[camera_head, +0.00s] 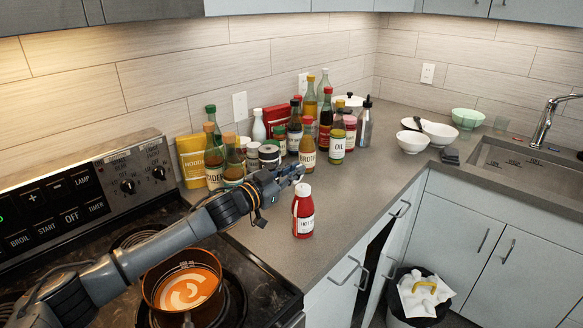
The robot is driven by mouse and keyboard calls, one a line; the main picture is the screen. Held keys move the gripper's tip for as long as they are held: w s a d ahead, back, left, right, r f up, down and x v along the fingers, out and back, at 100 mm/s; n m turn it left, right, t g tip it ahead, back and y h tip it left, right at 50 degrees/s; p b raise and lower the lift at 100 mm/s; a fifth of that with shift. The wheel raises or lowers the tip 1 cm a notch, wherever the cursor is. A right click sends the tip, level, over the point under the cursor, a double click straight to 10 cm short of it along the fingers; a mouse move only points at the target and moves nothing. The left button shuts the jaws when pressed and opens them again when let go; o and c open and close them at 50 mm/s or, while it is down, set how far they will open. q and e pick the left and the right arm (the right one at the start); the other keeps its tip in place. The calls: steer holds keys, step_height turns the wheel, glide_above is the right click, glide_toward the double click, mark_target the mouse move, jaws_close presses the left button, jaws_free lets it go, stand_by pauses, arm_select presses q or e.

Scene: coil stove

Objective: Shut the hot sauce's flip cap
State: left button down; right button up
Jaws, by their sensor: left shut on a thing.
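The hot sauce (303,215) is a red bottle with a white label and a white flip cap (304,189). It stands upright on the counter, right of the stove. My left gripper (295,173) comes in from the left, just above and behind the cap. It is shut on the flip cap, though the fingers are small and dark and hide the exact contact. I cannot make out the lid's angle. My right gripper is not in view.
Several bottles and jars, such as the broth bottle (307,152) and oil bottle (338,143), crowd behind the gripper. A pot (150,290) of orange soup sits on the stove (125,232). White bowls (411,142) and a sink (530,165) are at right. The counter around the hot sauce is clear.

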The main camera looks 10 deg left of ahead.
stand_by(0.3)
arm_select(q)
steer(key=c, duration=1.5)
jaws_free()
steer(key=v, duration=1.2)
